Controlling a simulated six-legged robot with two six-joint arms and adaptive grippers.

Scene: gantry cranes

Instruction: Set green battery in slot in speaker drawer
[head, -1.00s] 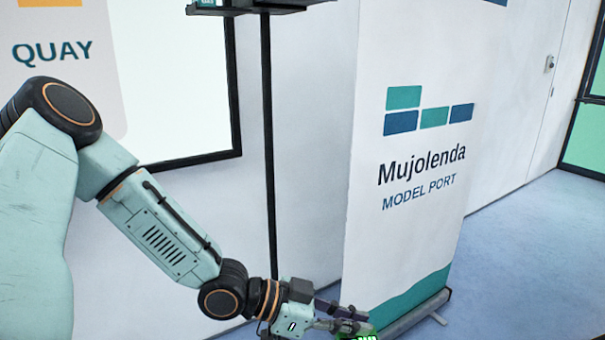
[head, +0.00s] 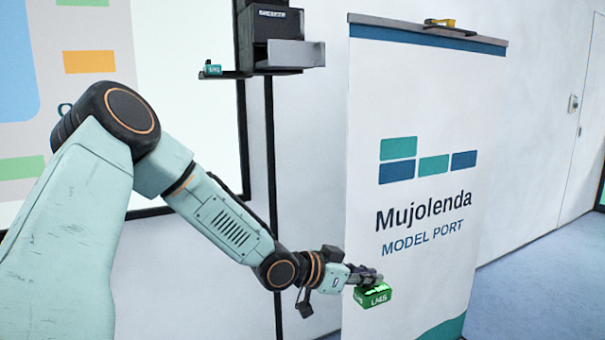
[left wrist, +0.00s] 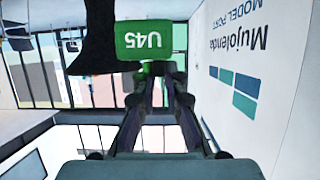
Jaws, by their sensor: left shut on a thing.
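My left gripper (head: 366,276) is shut on the green battery (head: 376,297), which is marked U45. It holds the battery in the air in front of the banner, well below the speaker. In the left wrist view the battery (left wrist: 151,41) sits at the fingertips of my left gripper (left wrist: 158,72). The dark speaker (head: 272,22) is on a stand at the top of the head view, with its grey drawer (head: 297,53) pulled out. The inside of the drawer and its slot are hidden from this low angle. My right gripper is not in view.
A small teal block (head: 212,69) stands on the thin dark shelf (head: 238,75) left of the speaker. A thin black pole (head: 271,150) runs down below it. The Mujolenda banner (head: 420,120) stands to the right, with a yellow-and-black object (head: 441,24) on top.

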